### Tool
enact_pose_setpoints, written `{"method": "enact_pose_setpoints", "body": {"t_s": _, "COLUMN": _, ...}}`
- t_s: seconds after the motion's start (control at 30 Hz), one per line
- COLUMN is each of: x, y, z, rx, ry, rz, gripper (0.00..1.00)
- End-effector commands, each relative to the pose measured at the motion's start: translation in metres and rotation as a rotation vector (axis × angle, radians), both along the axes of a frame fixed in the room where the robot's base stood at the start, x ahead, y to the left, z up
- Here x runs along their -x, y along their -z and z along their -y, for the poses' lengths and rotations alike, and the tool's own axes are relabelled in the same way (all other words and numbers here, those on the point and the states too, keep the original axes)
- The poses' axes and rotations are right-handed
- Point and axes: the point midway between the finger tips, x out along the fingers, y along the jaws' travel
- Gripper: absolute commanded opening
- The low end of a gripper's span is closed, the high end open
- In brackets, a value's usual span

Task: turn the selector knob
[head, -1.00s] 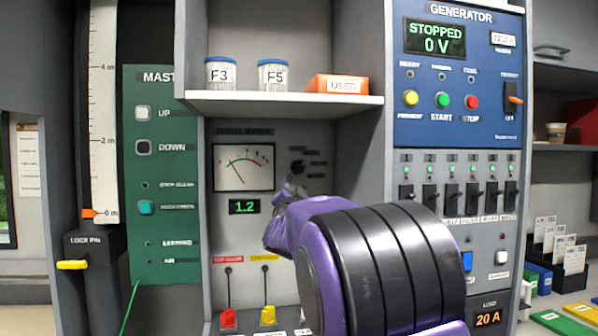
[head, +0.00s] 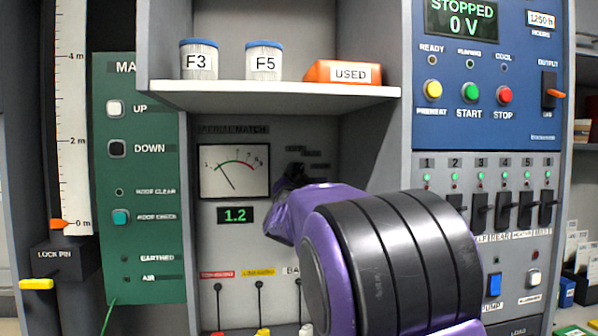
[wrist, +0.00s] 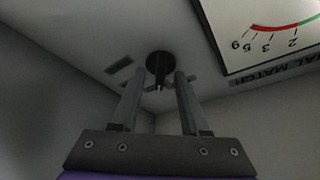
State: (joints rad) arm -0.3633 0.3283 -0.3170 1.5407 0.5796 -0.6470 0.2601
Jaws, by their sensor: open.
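The selector knob (wrist: 158,63) is a round dark knob on the grey panel, seen upside down in the wrist view. In the head view it sits right of the aerial match meter (head: 234,171), where my gripper and arm largely hide it. My gripper (wrist: 159,80) is open in the wrist view, with one finger at each side of the knob's near edge. Whether either finger touches the knob I cannot tell. The meter's green display (head: 235,215) reads 1.2.
A shelf (head: 270,96) above the panel holds jars F3 (head: 198,62) and F5 (head: 263,62) and an orange USED box (head: 343,73). Switch levers (head: 513,207) stand at the right.

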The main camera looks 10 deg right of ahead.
Motion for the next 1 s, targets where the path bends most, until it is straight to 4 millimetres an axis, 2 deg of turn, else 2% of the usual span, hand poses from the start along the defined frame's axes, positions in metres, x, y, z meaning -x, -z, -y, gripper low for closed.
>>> {"method": "enact_pose_setpoints", "body": {"t_s": 0.3, "x": -0.0002, "y": -0.0002, "z": -0.0006, "rx": 0.001, "ry": 0.000, "rz": 0.000, "gripper": 0.45}}
{"method": "enact_pose_setpoints", "body": {"t_s": 0.37, "x": -0.0002, "y": -0.0002, "z": -0.0006, "rx": 0.001, "ry": 0.000, "rz": 0.000, "gripper": 0.36}}
{"method": "enact_pose_setpoints", "body": {"t_s": 0.57, "x": -0.0002, "y": -0.0002, "z": -0.0006, "rx": 0.001, "ry": 0.000, "rz": 0.000, "gripper": 0.00}}
{"method": "enact_pose_setpoints", "body": {"t_s": 1.0, "x": -0.0003, "y": -0.0013, "z": -0.0009, "rx": -0.016, "ry": 0.000, "rz": 0.000, "gripper": 0.00}}
